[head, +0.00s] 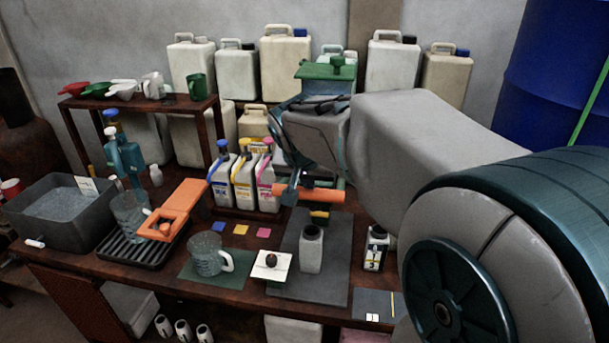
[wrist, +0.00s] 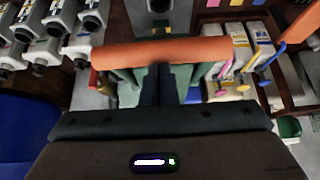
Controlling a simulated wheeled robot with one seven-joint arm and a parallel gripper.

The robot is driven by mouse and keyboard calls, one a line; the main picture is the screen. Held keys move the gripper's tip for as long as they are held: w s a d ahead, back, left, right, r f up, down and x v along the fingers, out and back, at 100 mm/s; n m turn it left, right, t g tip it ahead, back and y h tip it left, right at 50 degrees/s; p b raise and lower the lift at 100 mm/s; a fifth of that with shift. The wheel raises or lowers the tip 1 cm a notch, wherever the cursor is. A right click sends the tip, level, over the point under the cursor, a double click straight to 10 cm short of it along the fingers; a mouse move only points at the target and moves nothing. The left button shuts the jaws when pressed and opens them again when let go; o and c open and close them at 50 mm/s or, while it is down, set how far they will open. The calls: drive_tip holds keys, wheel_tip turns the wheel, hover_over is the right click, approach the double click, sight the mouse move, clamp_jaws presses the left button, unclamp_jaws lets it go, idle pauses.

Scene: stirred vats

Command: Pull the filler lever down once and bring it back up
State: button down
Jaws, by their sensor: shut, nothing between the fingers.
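The filler lever is an orange bar (head: 318,194) that lies roughly level above the dark mat. In the wrist view the bar (wrist: 190,50) crosses from left to right just beyond my fingertips. My gripper (head: 289,194) points down at the bar's left part in the head view. In the wrist view its fingers (wrist: 166,74) are together and hold nothing. I cannot tell whether they touch the bar. The green-topped filler (head: 328,70) is largely hidden behind my arm. A grey open-necked bottle (head: 311,250) stands upright below the lever.
Several jugs with coloured labels (head: 243,180) stand left of the lever. An orange-handled tool (head: 178,207) lies over a black rack (head: 115,251). A glass mug (head: 206,258) and a labelled bottle (head: 376,247) stand near the front. The grey mat (head: 330,285) has bare room.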

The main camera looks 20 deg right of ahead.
drive_tip(key=shift+s+f, duration=0.2)
drive_tip(key=shift+f, duration=0.1)
